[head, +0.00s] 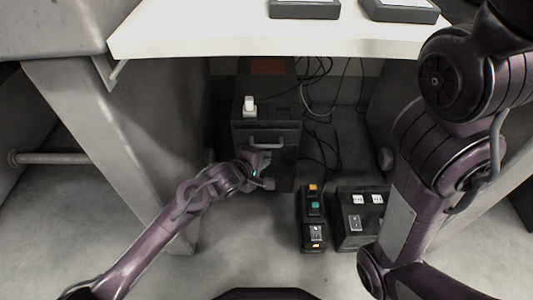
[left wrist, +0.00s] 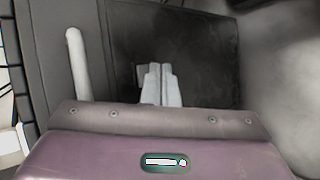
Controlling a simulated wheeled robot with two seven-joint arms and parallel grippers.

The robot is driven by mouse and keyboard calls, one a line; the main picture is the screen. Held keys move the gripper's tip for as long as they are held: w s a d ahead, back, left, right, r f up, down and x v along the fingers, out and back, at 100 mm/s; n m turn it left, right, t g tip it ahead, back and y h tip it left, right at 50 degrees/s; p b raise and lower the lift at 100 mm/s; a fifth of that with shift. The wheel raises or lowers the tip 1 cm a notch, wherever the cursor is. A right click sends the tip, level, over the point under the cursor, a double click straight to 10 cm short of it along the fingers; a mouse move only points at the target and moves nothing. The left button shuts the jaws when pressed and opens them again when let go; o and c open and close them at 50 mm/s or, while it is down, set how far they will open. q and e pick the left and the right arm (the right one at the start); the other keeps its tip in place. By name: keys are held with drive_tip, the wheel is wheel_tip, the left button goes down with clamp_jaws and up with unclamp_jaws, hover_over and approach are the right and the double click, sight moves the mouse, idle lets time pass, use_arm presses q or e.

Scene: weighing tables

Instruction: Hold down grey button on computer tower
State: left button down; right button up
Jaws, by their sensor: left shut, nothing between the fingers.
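The computer tower (head: 284,170) is a dark box standing on the floor under the white table. A grey bar handle (head: 266,146) crosses the upper part of its front. My left gripper (head: 262,172) is in front of the tower, just below the handle. In the left wrist view its light grey fingers (left wrist: 160,84) are closed together and empty, pointing at the tower's dark front panel (left wrist: 205,50). I cannot tell whether the tips touch it. The handle shows there at the left (left wrist: 77,65). I cannot clearly make out the grey button; the fingers may hide it. My right gripper is out of view.
The white table top (head: 230,35) hangs over the tower, with a grey support (head: 100,130) at the left. A white object (head: 249,105) stands on the tower. Loose cables lie behind it. Two dark boxes with coloured or white switches (head: 314,215) (head: 352,240) stand to the right.

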use_arm(q)
drive_tip(key=shift+w, duration=0.25)
drive_tip(key=shift+w+p, duration=0.1)
drive_tip(key=shift+p, duration=0.2)
idle(0.5)
idle(0.9)
idle(0.6)
idle(0.8)
drive_tip(key=shift+s+p, duration=0.8)
drive_tip(key=shift+p, duration=0.2)
